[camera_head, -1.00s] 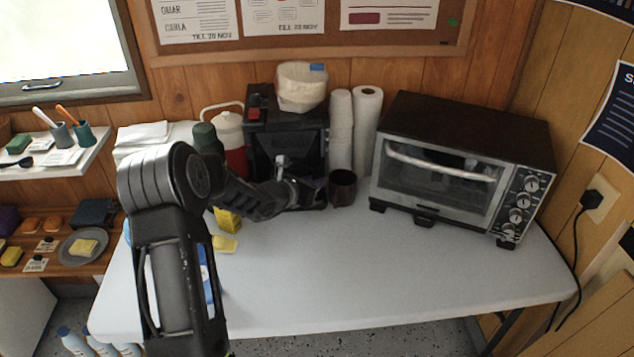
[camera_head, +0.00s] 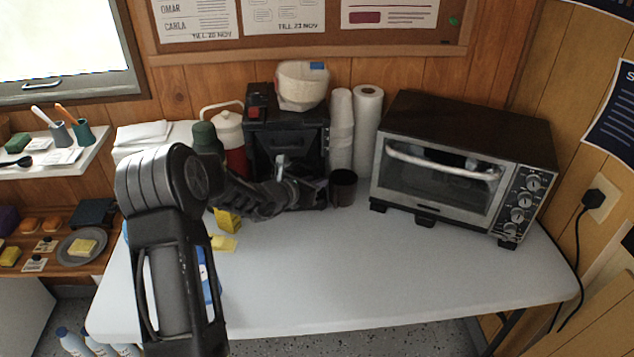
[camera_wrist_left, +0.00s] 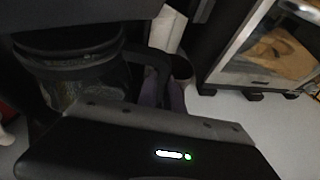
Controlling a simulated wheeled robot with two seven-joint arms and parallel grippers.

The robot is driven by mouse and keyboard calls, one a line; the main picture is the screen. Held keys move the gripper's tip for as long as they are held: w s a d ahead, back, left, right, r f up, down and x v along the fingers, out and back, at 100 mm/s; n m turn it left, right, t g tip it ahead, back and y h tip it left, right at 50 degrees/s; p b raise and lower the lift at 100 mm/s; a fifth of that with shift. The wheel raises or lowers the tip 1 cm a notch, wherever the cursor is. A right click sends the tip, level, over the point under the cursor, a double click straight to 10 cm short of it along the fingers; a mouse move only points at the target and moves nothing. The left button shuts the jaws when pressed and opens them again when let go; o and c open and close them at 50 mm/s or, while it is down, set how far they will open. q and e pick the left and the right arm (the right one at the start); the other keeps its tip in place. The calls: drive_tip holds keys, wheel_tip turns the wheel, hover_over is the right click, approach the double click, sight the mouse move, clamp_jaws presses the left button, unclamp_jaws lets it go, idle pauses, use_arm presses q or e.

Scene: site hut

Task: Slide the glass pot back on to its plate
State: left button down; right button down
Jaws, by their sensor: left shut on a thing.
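My left gripper (camera_head: 300,188) is in front of the black coffee maker (camera_head: 262,135), low at its opening. It is shut on the handle of the glass pot. In the left wrist view the glass pot (camera_wrist_left: 85,88) is at the left, dark and see-through, with a black lid and a black handle (camera_wrist_left: 150,62). The pot looks upright. In the head view my arm and the machine's shadow hide the pot. The plate under it is hidden in both views, so I cannot tell how far the pot is over it. My right gripper is not in view.
A dark mug (camera_head: 343,188) stands close to the right of my gripper. Stacked cups (camera_head: 341,130), a paper roll (camera_head: 366,130) and a toaster oven (camera_head: 450,170) stand further right. A yellow box (camera_head: 228,220) is at the left. The front of the table (camera_head: 370,270) is clear.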

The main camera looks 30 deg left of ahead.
use_arm(q)
drive_tip(key=shift+f, duration=0.1)
drive_tip(key=c, duration=1.4)
unclamp_jaws()
drive_tip(key=shift+s, duration=0.15)
drive_tip(key=b+v, duration=0.1)
drive_tip(key=v, duration=0.6)
drive_tip(key=shift+s, duration=0.2)
drive_tip(key=shift+d, duration=0.1)
